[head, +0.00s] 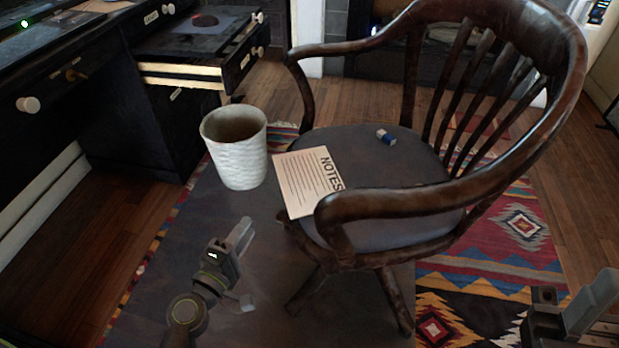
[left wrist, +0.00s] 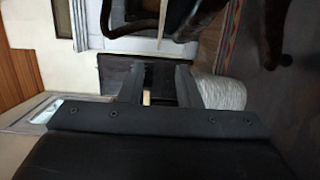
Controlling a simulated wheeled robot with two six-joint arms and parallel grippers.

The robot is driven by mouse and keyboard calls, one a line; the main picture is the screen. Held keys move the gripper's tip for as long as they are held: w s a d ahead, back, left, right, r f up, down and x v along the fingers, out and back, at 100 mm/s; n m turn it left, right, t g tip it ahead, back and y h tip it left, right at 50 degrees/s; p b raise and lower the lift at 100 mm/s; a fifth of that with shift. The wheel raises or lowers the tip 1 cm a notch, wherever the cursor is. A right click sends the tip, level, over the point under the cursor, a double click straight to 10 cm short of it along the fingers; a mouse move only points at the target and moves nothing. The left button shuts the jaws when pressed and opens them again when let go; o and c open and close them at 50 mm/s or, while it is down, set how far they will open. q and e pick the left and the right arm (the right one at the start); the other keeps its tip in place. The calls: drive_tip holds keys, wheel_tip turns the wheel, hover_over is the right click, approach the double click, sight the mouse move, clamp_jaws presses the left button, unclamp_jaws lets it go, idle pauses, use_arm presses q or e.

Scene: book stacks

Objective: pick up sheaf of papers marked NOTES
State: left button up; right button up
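The sheaf of papers marked NOTES (head: 305,182) lies on the dark seat of a wooden armchair (head: 365,205), at the seat's left side. Its lower right corner is partly covered by the chair's armrest. My left gripper (head: 243,270) is open and empty, below and to the left of the papers and apart from them. The left wrist view shows its two fingers (left wrist: 158,86) spread, with nothing held; the papers cannot be made out there. My right gripper (head: 598,318) is at the bottom right corner, partly cut off, its fingers apart and nothing seen between them.
A white textured bin (head: 238,163) stands left of the chair; it also shows in the left wrist view (left wrist: 220,92). A black desk (head: 170,130) with an open drawer (head: 195,72) stands at left. Patterned rug (head: 500,250) covers the floor.

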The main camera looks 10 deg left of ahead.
use_arm(q)
drive_tip(key=p, duration=0.1)
approach(280, 179)
drive_tip(key=a+x, duration=0.1)
drive_tip(key=x, duration=0.3)
drive_tip(key=shift+d+f+x, duration=0.1)
drive_tip(key=shift+d+x, duration=0.1)
drive_tip(key=shift+x, duration=1.35)
drive_tip(key=shift+d+f+x, duration=0.1)
drive_tip(key=shift+d+x, duration=0.15)
drive_tip(key=shift+x, duration=1.3)
drive_tip(key=shift+s, duration=0.1)
clamp_jaws()
